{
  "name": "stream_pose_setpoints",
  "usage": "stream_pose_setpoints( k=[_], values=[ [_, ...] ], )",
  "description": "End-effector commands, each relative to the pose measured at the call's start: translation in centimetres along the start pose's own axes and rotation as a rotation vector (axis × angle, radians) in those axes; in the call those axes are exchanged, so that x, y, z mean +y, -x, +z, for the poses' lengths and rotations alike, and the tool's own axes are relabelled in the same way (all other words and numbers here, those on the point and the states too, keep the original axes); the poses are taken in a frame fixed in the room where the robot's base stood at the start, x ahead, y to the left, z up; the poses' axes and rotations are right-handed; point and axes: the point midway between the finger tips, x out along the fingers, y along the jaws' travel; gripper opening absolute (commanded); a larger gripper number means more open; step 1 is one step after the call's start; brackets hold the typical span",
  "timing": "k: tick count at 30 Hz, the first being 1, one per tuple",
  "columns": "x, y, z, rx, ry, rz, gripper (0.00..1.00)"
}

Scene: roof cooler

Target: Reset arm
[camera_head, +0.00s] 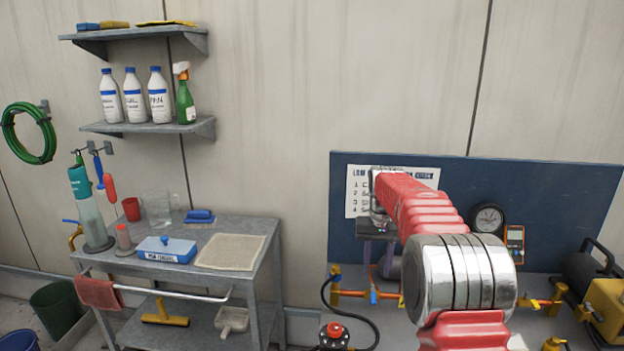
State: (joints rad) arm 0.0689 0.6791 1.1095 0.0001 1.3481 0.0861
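My red arm with its silver joint rises from the lower right and reaches away toward the blue backboard (570,200). My gripper (378,222) is at the far end of the arm, in front of the paper checklist (425,178). The gripper is small in the picture and partly hidden by the arm. I cannot tell whether its fingers are apart or whether it holds anything. The arm hides part of the checklist and of the bench behind it.
A grey cart (262,232) at left carries a blue box (167,250), a beige cloth (231,252) and a red cup (131,209). Wall shelves (150,128) hold bottles. Brass valves (350,293), a gauge (488,220) and a yellow machine (606,306) surround the arm at right.

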Motion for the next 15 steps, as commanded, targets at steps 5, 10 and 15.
stream_pose_setpoints(
  k=[5, 10, 15],
  values=[
    [0.0, -0.4, 2.7, 0.004, 0.018, 0.0, 0.33],
    [0.1, 0.2, 5.6, 0.018, 0.034, -0.001, 0.33],
    [0.1, 1.1, 8.4, 0.038, 0.048, -0.003, 0.33]
  ],
)
